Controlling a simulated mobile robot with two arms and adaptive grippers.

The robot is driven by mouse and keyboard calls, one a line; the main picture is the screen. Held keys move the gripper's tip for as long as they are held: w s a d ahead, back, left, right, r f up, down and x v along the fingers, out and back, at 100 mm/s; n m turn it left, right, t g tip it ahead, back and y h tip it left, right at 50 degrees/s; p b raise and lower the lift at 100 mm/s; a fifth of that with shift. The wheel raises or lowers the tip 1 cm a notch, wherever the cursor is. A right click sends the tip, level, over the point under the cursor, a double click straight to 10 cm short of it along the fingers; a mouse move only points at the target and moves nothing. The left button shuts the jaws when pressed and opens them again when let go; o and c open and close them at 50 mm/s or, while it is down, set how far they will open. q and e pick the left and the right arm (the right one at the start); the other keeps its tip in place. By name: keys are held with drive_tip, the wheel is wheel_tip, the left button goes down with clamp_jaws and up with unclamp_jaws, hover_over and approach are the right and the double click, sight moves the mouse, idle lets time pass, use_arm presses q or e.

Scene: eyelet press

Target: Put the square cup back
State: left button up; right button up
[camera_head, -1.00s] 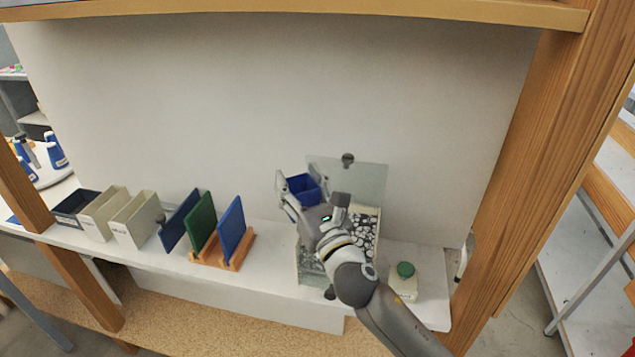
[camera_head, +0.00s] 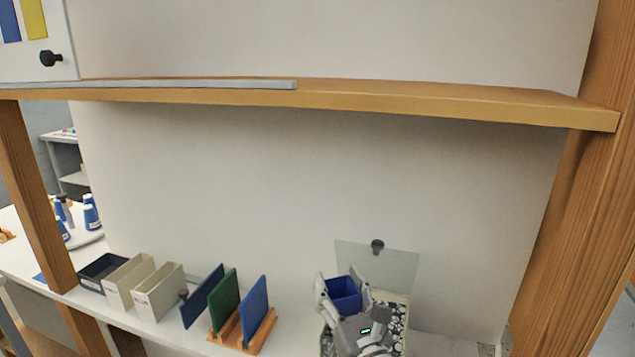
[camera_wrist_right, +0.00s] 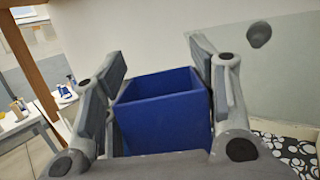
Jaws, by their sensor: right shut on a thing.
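The square cup (camera_head: 343,294) is blue and open-topped. My right gripper (camera_head: 342,290) is shut on it, with one finger on each side. In the right wrist view the cup (camera_wrist_right: 163,112) sits upright between the two fingers of the gripper (camera_wrist_right: 160,95). In the head view it is in front of a clear raised lid with a dark knob (camera_head: 377,247), above a box with black-and-white contents (camera_head: 390,316). Whether the cup touches the box cannot be told. My left gripper is not in view.
Left of the box, blue and green panels (camera_head: 224,298) stand in a wooden rack (camera_head: 262,334). Further left are two cream bins (camera_head: 158,292) and a dark bin (camera_head: 101,267). A wooden shelf (camera_head: 430,105) crosses above; a wooden post (camera_head: 570,220) stands at right.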

drive_tip(key=s+d+f+m+t+h, duration=0.1)
drive_tip(key=s+d+f+m+h, duration=0.15)
drive_tip(key=s+d, duration=0.55)
drive_tip(key=s+d+f+m+h, duration=0.15)
drive_tip(key=s+d+h, duration=0.25)
drive_tip(key=s+d, duration=0.45)
drive_tip(key=s+a+f, duration=0.1)
drive_tip(key=s+f, duration=0.4)
drive_tip(key=s, duration=0.1)
drive_tip(key=shift+a, duration=0.3)
drive_tip(key=shift+w+f, duration=0.1)
drive_tip(key=shift+f, duration=0.05)
